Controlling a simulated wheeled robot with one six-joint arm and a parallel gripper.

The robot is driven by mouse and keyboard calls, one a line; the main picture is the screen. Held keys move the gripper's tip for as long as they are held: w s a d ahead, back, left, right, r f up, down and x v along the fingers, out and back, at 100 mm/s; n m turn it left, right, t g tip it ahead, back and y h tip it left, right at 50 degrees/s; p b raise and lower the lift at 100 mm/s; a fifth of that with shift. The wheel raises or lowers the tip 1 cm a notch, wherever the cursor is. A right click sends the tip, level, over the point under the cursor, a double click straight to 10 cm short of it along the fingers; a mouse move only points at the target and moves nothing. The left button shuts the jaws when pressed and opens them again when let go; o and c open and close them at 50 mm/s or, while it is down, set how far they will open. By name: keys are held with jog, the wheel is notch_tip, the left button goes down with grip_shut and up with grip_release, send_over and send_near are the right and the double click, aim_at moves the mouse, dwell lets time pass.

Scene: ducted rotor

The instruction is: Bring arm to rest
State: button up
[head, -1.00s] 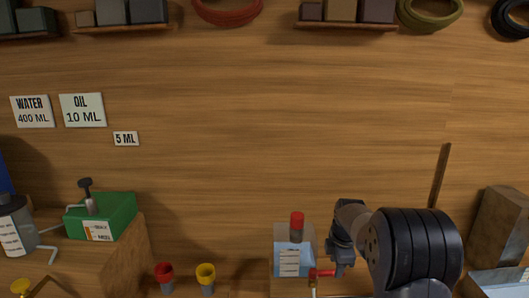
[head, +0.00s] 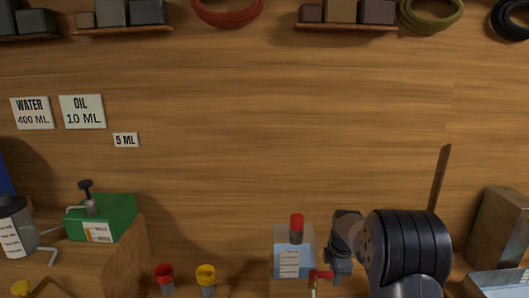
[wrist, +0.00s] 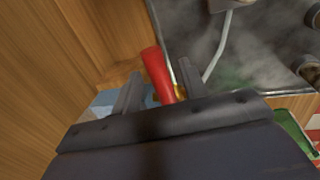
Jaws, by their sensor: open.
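My gripper (wrist: 158,88) is open in the wrist view, with its two grey fingers apart. A red handle (wrist: 157,70) shows between and beyond the fingers; whether they touch it I cannot tell. In the head view my black arm stands at the lower right, and its wrist end (head: 341,262) hangs just right of a small red handle (head: 320,275). The fingertips are not clear in the head view.
A clear container with blue liquid and a red cap (head: 296,222) stands left of my wrist. A green box (head: 102,217) is at far left.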

jog(key=shift+s+a+r+m, duration=0.1)
jog(key=shift+s+r+m, duration=0.15)
jog(key=shift+s+m, duration=0.55)
jog(key=shift+w, duration=0.2)
